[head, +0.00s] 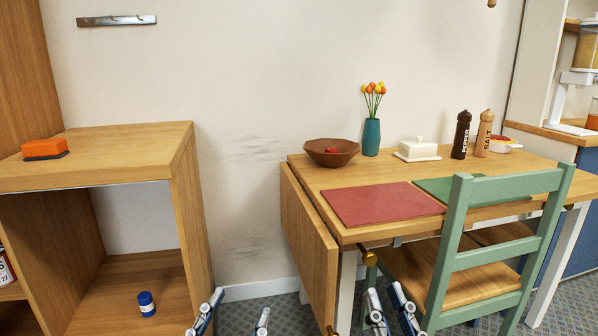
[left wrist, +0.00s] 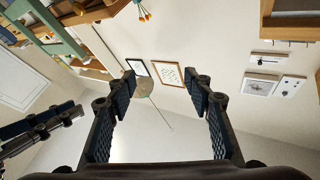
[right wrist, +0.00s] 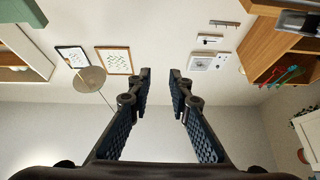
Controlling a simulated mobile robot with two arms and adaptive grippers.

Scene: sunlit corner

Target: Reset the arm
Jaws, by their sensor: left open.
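My left gripper (head: 235,313) shows at the bottom edge of the head view, left of centre. Its two fingers are well apart, and in the left wrist view (left wrist: 160,80) there is nothing between them. My right gripper (head: 388,302) is at the bottom edge, right of centre, in front of the table. In the right wrist view (right wrist: 160,75) its fingers are closer together, with a clear empty gap. Both grippers point upward in the head view. Neither touches anything that I can see. Most of both arms is out of the head view.
A wooden table (head: 320,176) holds a brown bowl (head: 331,154), a teal vase (head: 371,137), placemats and shakers. A green chair (head: 470,285) stands close to my right gripper. At left, a wooden shelf unit (head: 120,145) holds an orange sponge (head: 44,148) and a blue-and-white container (head: 146,303).

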